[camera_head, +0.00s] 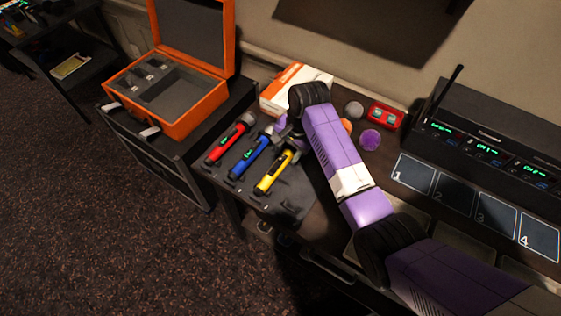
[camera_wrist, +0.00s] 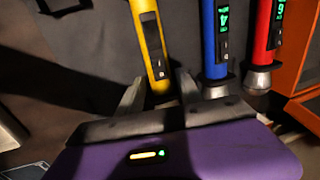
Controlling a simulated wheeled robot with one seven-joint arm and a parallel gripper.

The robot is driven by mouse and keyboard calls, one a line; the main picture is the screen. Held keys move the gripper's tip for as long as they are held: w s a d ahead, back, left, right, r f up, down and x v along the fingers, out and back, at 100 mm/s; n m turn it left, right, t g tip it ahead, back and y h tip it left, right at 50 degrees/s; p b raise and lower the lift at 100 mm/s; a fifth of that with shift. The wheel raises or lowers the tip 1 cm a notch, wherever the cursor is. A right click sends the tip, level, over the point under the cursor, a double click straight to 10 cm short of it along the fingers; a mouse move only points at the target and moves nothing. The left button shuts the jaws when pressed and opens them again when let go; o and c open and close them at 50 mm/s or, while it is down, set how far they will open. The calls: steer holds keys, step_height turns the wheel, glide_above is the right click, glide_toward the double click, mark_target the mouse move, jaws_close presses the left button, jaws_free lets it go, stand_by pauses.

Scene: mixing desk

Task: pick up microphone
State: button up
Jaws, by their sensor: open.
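Three handheld microphones lie side by side on a dark mat (camera_head: 290,205): a red one (camera_head: 230,140), a blue one (camera_head: 250,156) and a yellow one (camera_head: 272,174). My gripper (camera_head: 288,138) is open near the upper ends of the yellow and blue ones. In the wrist view, the end of the yellow microphone (camera_wrist: 150,42) lies between the spread fingers of my gripper (camera_wrist: 160,92). The blue microphone (camera_wrist: 215,40) is just right of the right finger, and the red one (camera_wrist: 265,40) is further right. I cannot tell whether a finger touches either microphone.
An open orange case (camera_head: 190,125) with grey foam stands left on a black cabinet. A white-orange box (camera_head: 285,95) lies behind the microphones. Foam balls, including a purple one (camera_head: 370,140), and a red box (camera_head: 386,117) lie right of my arm. A receiver (camera_head: 490,140) stands behind several numbered squares (camera_head: 412,172).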

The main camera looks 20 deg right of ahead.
steer(key=shift+w+f, duration=0.1)
steer(key=shift+f, duration=0.55)
steer(key=shift+a, duration=0.1)
jaws_close()
steer(key=shift+r, duration=0.1)
